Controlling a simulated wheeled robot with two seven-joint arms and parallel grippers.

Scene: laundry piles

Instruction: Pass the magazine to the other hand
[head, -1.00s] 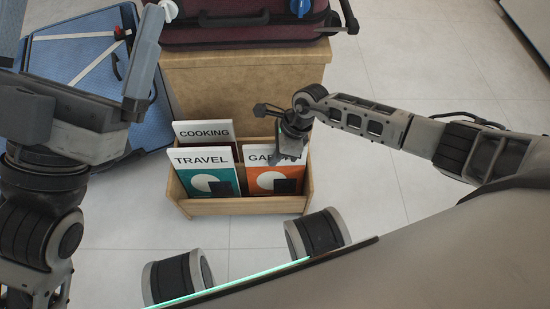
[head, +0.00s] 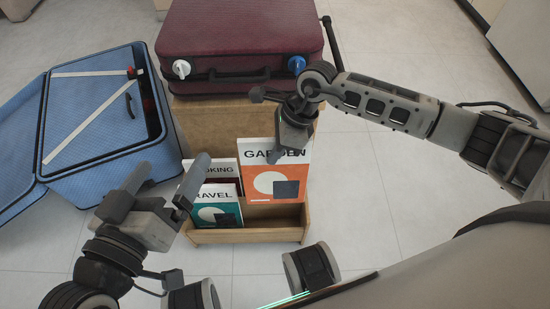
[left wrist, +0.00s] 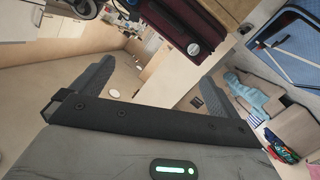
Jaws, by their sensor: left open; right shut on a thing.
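An orange and white GARDEN magazine (head: 275,190) is held upright by my right gripper (head: 285,150), which is shut on its top edge. The magazine stands higher than the others, raised in front of the wooden rack (head: 245,236); whether its lower edge is clear of the rack I cannot tell. A teal TRAVEL magazine (head: 215,217) and a COOKING magazine (head: 225,168) sit in the rack's left part. My left gripper (head: 160,180) is open and empty, left of the rack and apart from the magazines. Its open fingers also show in the left wrist view (left wrist: 150,85).
A dark red suitcase (head: 240,50) lies on a wooden cabinet (head: 240,118) behind the rack. An open blue suitcase (head: 95,140) lies on the floor at the left. The tiled floor (head: 365,200) right of the rack is clear.

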